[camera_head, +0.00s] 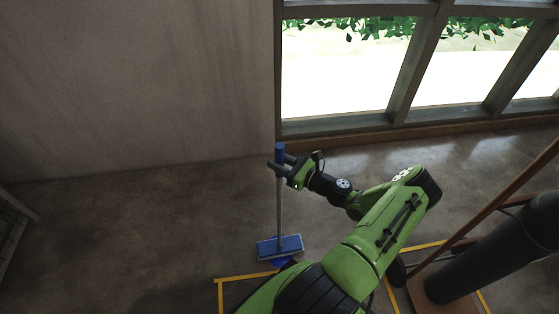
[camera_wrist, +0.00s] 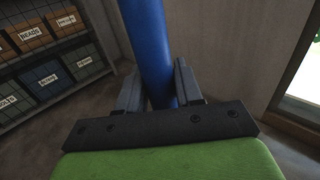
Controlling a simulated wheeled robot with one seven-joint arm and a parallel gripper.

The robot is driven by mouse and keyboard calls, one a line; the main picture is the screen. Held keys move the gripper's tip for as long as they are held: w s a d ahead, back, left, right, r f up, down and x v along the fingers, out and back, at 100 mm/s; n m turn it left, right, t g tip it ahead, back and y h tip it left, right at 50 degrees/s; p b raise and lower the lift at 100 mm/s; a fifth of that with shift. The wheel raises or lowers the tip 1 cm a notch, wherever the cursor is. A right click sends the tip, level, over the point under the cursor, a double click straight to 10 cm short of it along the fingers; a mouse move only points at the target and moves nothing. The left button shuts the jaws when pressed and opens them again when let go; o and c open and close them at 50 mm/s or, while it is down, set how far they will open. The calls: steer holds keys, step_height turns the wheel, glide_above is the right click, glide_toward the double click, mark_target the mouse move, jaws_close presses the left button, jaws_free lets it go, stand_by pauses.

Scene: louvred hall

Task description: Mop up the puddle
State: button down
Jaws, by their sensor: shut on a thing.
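The mop (camera_head: 280,205) stands upright, with a blue grip at the top, a thin grey pole and a flat blue head (camera_head: 280,246) at floor level. My gripper (camera_head: 281,168) is shut on the mop's handle near its top. In the wrist view, the blue handle (camera_wrist: 147,35) runs between the two fingers of my gripper (camera_wrist: 160,88). I cannot make out a puddle. A small darker blue patch shows at the front edge of the mop head, and I cannot tell what it is. My arm covers the floor just right of it.
Yellow tape (camera_head: 245,278) marks the floor in front of the mop. A dark cylinder (camera_head: 490,250) with a brown frame stands at the right. The wall and window frame (camera_head: 345,131) are behind. A shelf with labelled boxes (camera_wrist: 47,76) is at the left; the left floor is clear.

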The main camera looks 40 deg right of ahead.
steer(key=shift+f, duration=1.45)
stand_by(0.4)
steer(key=w+a+p, duration=0.2)
steer(key=w+a, duration=0.4)
steer(key=a, duration=0.3)
steer(key=shift+a, duration=0.1)
steer(key=s+d+b, duration=0.1)
steer(key=s+d, duration=0.4)
steer(key=d, duration=0.5)
steer(key=s+d+b, duration=0.1)
steer(key=s+d, duration=0.3)
steer(key=d, duration=0.6)
steer(key=shift+s+r, duration=0.35)
steer(key=shift+r, duration=0.05)
